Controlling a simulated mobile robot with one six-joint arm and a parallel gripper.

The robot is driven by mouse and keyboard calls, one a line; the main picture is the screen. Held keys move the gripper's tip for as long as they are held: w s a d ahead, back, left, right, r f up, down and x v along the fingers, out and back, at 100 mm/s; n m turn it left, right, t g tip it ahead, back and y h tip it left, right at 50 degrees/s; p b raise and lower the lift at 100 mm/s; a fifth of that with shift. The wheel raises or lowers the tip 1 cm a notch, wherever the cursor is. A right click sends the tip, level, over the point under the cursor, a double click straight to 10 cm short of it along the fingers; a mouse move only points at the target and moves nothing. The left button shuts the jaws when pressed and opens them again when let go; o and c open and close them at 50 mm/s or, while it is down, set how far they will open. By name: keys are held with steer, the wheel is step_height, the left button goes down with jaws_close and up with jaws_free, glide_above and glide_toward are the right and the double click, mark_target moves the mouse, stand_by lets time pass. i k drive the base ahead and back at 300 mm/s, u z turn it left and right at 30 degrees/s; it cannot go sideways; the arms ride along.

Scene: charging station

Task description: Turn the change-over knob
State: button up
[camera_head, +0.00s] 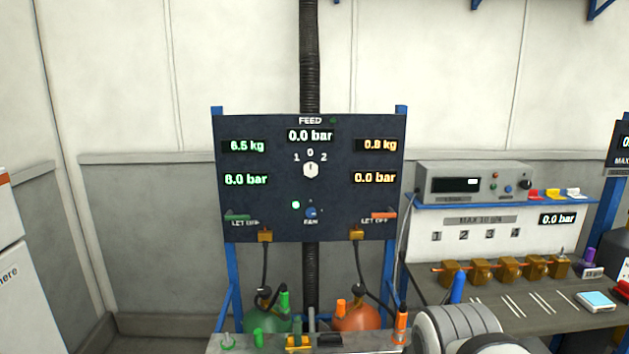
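The change-over knob (311,171) is a small white knob in the middle of the dark feed panel (270,222), below the marks 1, 0 and 2. Its pointer seems to face up toward 0, but it is too small to be sure. The feed display (311,136) above it reads 0.0 bar. The left displays read 6.5 kg and 8.0 bar; the right ones read 0.8 kg and 0.0 bar. My gripper is not in view; only pale rounded links of my arm show at the bottom right, well below and right of the knob. Nothing covers the knob.
A blue fan knob (311,212) and a green lamp (296,205) sit below. Green (237,217) and orange (384,215) let-off levers flank them. Green and orange cylinders stand underneath. A workbench (470,293) with a grey instrument (470,184) above it is at right.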

mark_target(309, 169)
steer(key=z, duration=0.65)
steer(key=k, duration=0.1)
steer(key=u, duration=1.5)
steer(key=i, duration=1.45)
steer(key=z, duration=2.25)
steer(key=i, duration=0.5)
steer(key=u, duration=0.05)
